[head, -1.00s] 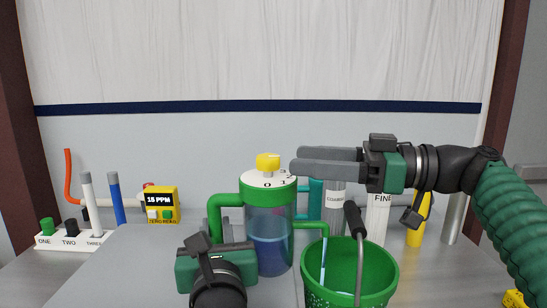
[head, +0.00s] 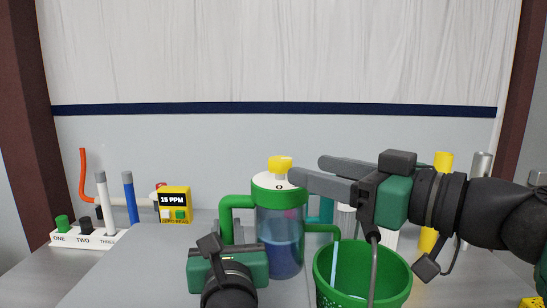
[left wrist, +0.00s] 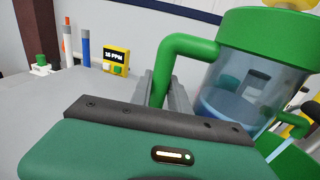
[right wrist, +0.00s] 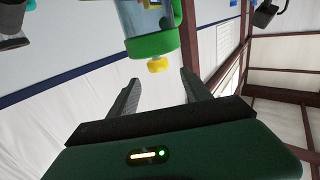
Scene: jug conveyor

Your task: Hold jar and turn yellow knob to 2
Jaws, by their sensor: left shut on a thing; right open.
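The jar (head: 281,230) is clear with blue liquid, a green lid band and a green side handle (head: 226,215). It stands upright. The yellow knob (head: 280,166) sits on its white dial top, where a 0 shows; the other numbers are hidden behind my right gripper. My left gripper (head: 228,247) is shut on the jar's handle, which also shows between its fingers in the left wrist view (left wrist: 165,75). My right gripper (head: 305,170) is open, its fingers pointing left beside the knob. In the right wrist view the knob (right wrist: 157,65) lies ahead of the open fingers, with nothing between them.
A green basket (head: 362,275) with a handle stands right of the jar, below my right gripper. A yellow meter (head: 174,204) reading 15 PPM and a white rack (head: 85,238) labelled ONE, TWO, THREE stand at left. Bottles stand behind the right arm.

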